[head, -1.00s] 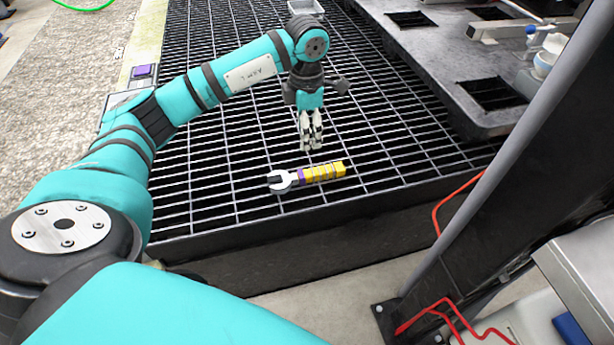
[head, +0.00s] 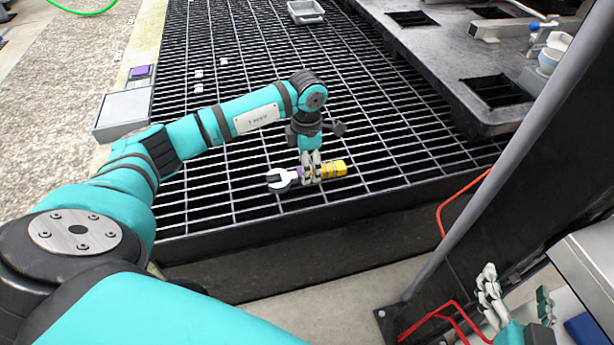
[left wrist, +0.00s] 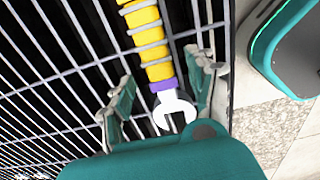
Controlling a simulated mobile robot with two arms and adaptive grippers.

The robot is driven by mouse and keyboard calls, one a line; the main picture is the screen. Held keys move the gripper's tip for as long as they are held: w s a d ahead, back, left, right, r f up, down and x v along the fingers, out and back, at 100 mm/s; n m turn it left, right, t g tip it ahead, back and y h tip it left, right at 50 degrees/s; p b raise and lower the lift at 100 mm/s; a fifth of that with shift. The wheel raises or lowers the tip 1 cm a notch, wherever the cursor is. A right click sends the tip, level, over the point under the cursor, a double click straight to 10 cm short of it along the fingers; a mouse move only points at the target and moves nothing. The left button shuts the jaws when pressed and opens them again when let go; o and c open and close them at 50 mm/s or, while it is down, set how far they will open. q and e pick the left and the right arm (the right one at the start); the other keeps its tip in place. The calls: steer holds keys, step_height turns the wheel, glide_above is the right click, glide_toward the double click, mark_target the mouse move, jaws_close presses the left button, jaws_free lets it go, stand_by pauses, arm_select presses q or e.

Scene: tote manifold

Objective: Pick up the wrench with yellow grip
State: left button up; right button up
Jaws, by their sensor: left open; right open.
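The wrench (head: 338,169) lies on the black metal grating near its front edge. My left gripper (head: 312,179) is down over the middle of the wrench and hides part of the handle. In the left wrist view, the open fingers of my left gripper (left wrist: 163,85) stand on either side of the wrench (left wrist: 148,40), near the purple collar, with gaps visible. My right gripper (head: 518,298) is open and empty at the lower right, far from the wrench.
The black grating (head: 240,95) is mostly clear around the wrench. A grey tray (head: 305,12) sits at the back. A dark slotted bench (head: 430,60) stands at the right. A grey post (head: 490,185) and red tubing (head: 440,218) are in front of it.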

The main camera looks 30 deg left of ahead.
mark_target(523, 265)
arm_select(q)
step_height(523, 265, down, 2)
steer(key=shift+f, duration=0.1)
arm_select(e)
steer(key=shift+w+a+r+t, duration=0.2)
steer(key=shift+r+t, duration=0.2)
steer(key=shift+r, duration=0.2)
steer(key=shift+w+a+r+t, duration=0.15)
steer(key=shift+r+t, duration=0.25)
steer(key=shift+r, duration=0.2)
arm_select(q)
steer(key=shift+f, duration=0.15)
arm_select(e)
steer(key=shift+r+t+y, duration=0.3)
steer(key=shift+r, duration=0.2)
arm_select(q)
jaws_close()
